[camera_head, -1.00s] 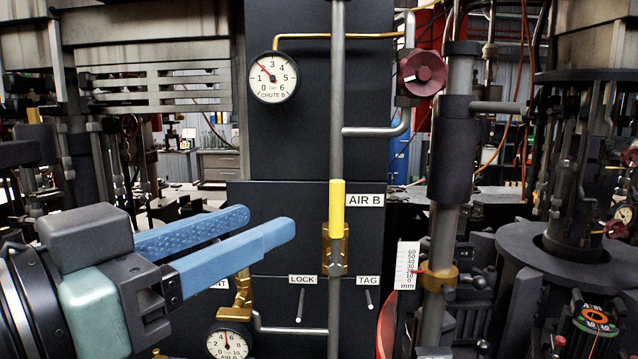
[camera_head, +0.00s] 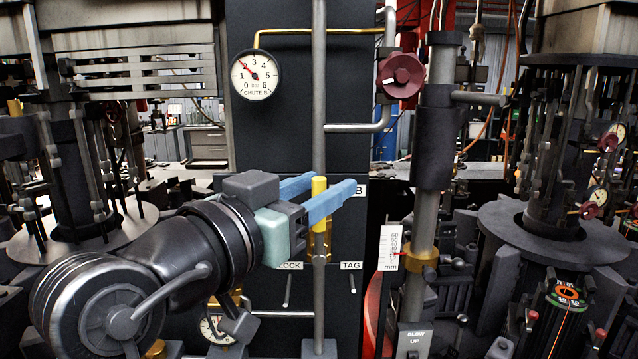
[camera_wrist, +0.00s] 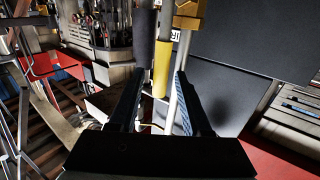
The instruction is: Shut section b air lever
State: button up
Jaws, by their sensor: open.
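The yellow air lever (camera_head: 319,190) stands upright, in line with the grey vertical pipe (camera_head: 319,110). Its brass valve body (camera_head: 328,243) is below it, partly covered by my gripper. My gripper (camera_head: 335,183) is open, with its blue fingers on either side of the lever near its upper part. In the wrist view the yellow lever (camera_wrist: 162,68) shows between the two fingertips (camera_wrist: 159,74), with gaps visible on both sides. The AIR B label (camera_head: 360,190) is mostly hidden behind the front finger; only the B shows.
The CHUTE B gauge (camera_head: 255,75) is on the dark panel at upper left. A dark red handwheel (camera_head: 402,76) is at upper right. LOCK and TAG pegs (camera_head: 352,282) stick out below the valve. A scale with a brass collar (camera_head: 422,257) stands to the right.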

grip_shut()
dwell(1.4)
